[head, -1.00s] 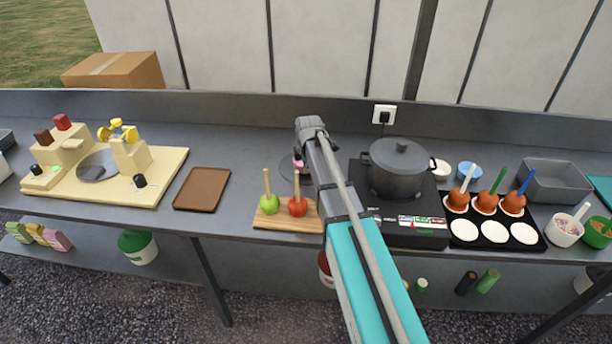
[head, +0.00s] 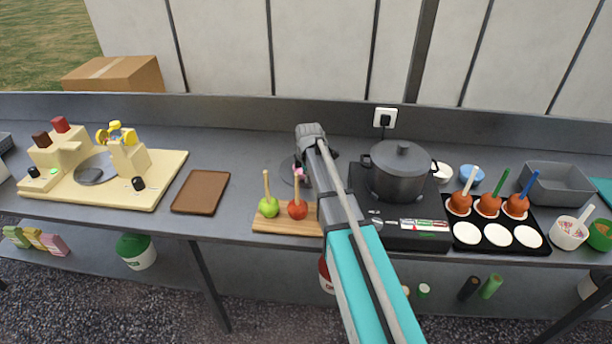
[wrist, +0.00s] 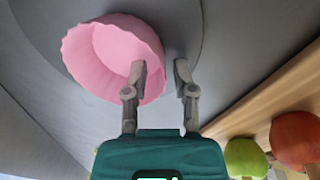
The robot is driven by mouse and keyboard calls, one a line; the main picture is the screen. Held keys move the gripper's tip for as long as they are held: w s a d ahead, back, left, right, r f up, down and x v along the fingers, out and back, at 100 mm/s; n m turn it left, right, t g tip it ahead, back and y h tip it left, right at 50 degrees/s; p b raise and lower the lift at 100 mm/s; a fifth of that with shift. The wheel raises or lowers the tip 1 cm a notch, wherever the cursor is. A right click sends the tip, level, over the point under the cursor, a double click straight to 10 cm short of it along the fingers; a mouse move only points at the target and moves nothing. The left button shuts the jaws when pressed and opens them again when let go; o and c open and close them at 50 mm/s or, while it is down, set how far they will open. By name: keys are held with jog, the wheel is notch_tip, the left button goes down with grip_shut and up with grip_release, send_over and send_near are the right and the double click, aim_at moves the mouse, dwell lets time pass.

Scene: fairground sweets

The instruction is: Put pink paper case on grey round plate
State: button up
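The pink paper case (wrist: 115,50) is a fluted cup in the wrist view, its open side facing the camera. It lies over the grey round plate (wrist: 185,22), near the plate's edge; contact with the plate is hard to judge. My gripper (wrist: 161,66) has its fingers apart. The left finger reaches inside the case and the right finger is outside, with the case's wall between them and a gap to the right finger. In the head view my arm hides much of the plate (head: 287,168), and only a bit of the pink case (head: 298,172) shows.
A wooden board (head: 272,226) with a green apple (head: 268,207) and a red apple (head: 297,210) on sticks is in front of the plate. A hob with a dark pot (head: 398,172) stands to the right. A brown tray (head: 201,192) lies left, with bare counter between.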

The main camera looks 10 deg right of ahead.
jog(key=shift+r, duration=0.2)
dwell(0.3)
notch_tip(320, 180, up, 12)
jog(key=s+p, duration=0.2)
jog(key=p, duration=1)
jog(key=shift+s+f, duration=0.15)
